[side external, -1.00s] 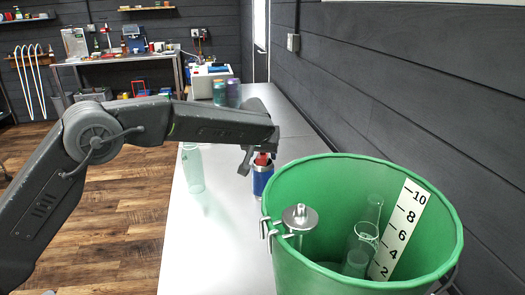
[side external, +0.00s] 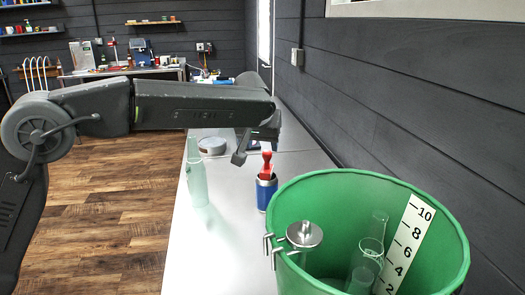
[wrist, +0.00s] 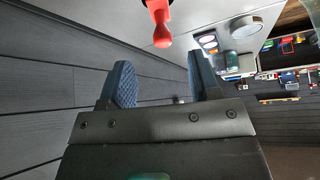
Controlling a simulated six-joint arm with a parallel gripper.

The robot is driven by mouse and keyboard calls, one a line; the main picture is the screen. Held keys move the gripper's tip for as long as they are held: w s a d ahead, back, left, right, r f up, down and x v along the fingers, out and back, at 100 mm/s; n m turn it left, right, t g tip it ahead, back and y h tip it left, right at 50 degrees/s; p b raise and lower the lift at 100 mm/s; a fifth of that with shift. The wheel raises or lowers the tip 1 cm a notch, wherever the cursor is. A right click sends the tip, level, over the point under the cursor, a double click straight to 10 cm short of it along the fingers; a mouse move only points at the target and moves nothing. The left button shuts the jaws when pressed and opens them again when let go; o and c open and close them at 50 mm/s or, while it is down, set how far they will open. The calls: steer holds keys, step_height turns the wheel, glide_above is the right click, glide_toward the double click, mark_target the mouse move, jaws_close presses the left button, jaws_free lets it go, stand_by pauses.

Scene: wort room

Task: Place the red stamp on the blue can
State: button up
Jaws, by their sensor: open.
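The red stamp (side external: 266,166) stands upright, handle up, at the top of the blue can (side external: 267,192). I cannot tell whether its base rests on the rim or sits a little inside. The can stands on the light bench beside the green bucket. My gripper (side external: 257,149) is open and empty, above and just behind the stamp, apart from it. In the wrist view the stamp's red handle (wrist: 160,25) is at the top, beyond the two blue-padded fingers (wrist: 160,67) and not between them. The can is not clearly visible there.
A green bucket (side external: 325,185) with a number scale, glass tubes and a metal-capped item on its rim stands close right of the can. A pale green bottle (side external: 197,180) stands to the left. A round grey disc (side external: 212,145) lies behind. A dark wall (side external: 420,90) runs along the right.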

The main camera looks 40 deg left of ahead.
steer(key=s+a+r+t, duration=0.1)
steer(key=a+r+t, duration=0.25)
steer(key=r, duration=0.45)
steer(key=s+a+r+t, duration=0.15)
steer(key=r+t, duration=0.25)
steer(key=r, duration=0.4)
steer(key=s+d+r+m+t+h, duration=0.2)
steer(key=s+d+r+m+h, duration=0.1)
steer(key=s+r+h, duration=0.3)
steer(key=s+d+f+m+g+h, duration=0.1)
steer(key=s+d+f+m+g, duration=0.2)
steer(key=s+f, duration=0.9)
steer(key=s+a+f+g+y, duration=0.2)
steer(key=s+a+f+g, duration=0.1)
steer(key=s+f, duration=0.3)
steer(key=s+a+f+n+g+y, duration=0.1)
steer(key=s+a+f+g+y, duration=0.1)
steer(key=s+a+f+g, duration=0.2)
steer(key=s+f, duration=0.3)
steer(key=s, duration=0.3)
steer(key=shift+s+a, duration=0.15)
steer(key=shift+s, duration=0.15)
